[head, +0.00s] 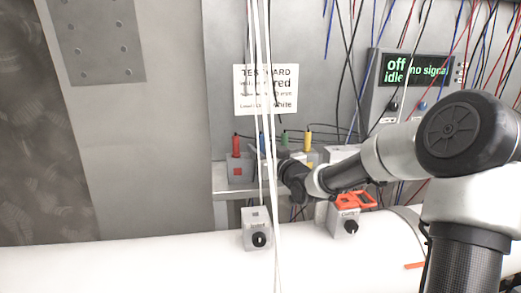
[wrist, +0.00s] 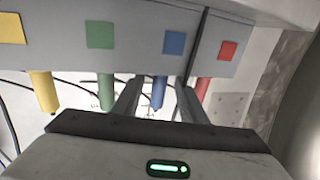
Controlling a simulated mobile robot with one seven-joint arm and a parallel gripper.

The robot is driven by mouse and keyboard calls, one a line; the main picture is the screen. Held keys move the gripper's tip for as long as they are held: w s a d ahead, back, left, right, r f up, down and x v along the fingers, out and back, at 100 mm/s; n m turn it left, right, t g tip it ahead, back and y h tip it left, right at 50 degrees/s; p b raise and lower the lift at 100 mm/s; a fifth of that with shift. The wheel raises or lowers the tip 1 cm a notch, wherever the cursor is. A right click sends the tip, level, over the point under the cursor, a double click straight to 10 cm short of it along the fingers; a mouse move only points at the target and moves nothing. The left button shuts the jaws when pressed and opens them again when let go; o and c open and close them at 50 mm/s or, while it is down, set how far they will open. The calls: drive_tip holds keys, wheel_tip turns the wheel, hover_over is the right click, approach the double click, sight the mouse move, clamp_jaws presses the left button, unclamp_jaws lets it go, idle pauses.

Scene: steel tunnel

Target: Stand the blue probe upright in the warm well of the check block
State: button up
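The blue probe (head: 262,143) stands upright in a grey holder with a blue square, between the red and green probes. In the wrist view the blue probe (wrist: 158,94) lies between the two fingers of my gripper (wrist: 158,97). The fingers are apart, with a visible gap on each side of it. In the head view my gripper (head: 293,178) is at the front of the row of holders, its fingertips hard to make out. I cannot tell which thing is the check block, and no warm well can be made out.
Red (head: 236,146), green (head: 284,139) and yellow (head: 307,142) probes stand in the same row. White cables (head: 268,120) hang in front. A small box with a knob (head: 257,229) and another with an orange top (head: 344,219) sit on the white pipe (head: 130,268). A display (head: 412,78) reads "off idle no signal".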

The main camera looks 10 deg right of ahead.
drive_tip(key=shift+w+a, duration=0.15)
drive_tip(key=shift+w, duration=0.4)
clamp_jaws()
